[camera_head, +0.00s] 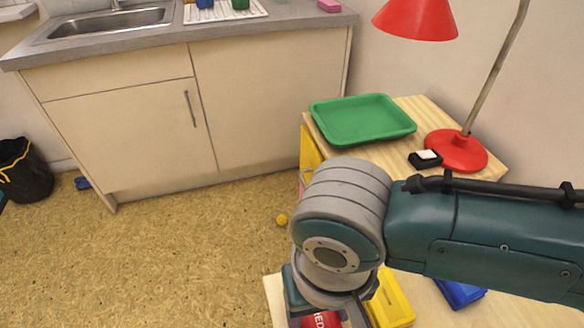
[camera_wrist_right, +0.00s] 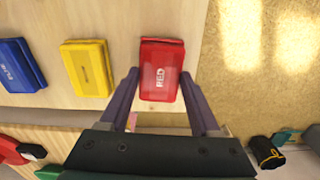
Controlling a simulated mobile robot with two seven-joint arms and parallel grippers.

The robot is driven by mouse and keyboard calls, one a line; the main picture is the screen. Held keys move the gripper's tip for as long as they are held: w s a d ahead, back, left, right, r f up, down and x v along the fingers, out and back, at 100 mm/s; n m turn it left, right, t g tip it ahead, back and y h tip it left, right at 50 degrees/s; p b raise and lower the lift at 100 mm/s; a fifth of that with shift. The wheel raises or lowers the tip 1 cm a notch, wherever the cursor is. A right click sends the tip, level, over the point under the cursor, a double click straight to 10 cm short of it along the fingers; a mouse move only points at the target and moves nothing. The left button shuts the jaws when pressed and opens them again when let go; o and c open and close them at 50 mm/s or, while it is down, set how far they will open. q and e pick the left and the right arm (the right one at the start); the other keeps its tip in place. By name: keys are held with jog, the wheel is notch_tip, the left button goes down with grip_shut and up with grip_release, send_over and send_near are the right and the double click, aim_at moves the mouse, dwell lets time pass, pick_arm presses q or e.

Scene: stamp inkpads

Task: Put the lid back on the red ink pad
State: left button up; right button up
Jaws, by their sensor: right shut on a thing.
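The red ink pad lid (camera_wrist_right: 162,60), marked RED, lies between the two fingers of my right gripper (camera_wrist_right: 160,74) in the right wrist view. The gripper is shut on its sides. The lid appears to lie over the pad's base, but I cannot tell whether it is fully seated, as the base is mostly hidden under it. In the head view a red part with white letters (camera_head: 320,320) shows at the bottom edge, under my right wrist. My left gripper is in neither view.
A yellow ink pad (camera_wrist_right: 86,68) and a blue ink pad (camera_wrist_right: 22,65) lie in a row on the wooden table, left of the red one in the wrist view.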

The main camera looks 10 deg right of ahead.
jog(key=shift+f, duration=0.3)
dwell(0.7)
jog(key=shift+p, duration=0.3)
dwell(0.5)
jog(key=o, duration=1.4)
jog(key=shift+r, duration=0.1)
notch_tip(320, 180, up, 7)
jog(key=p, duration=0.8)
jog(key=shift+c, duration=0.2)
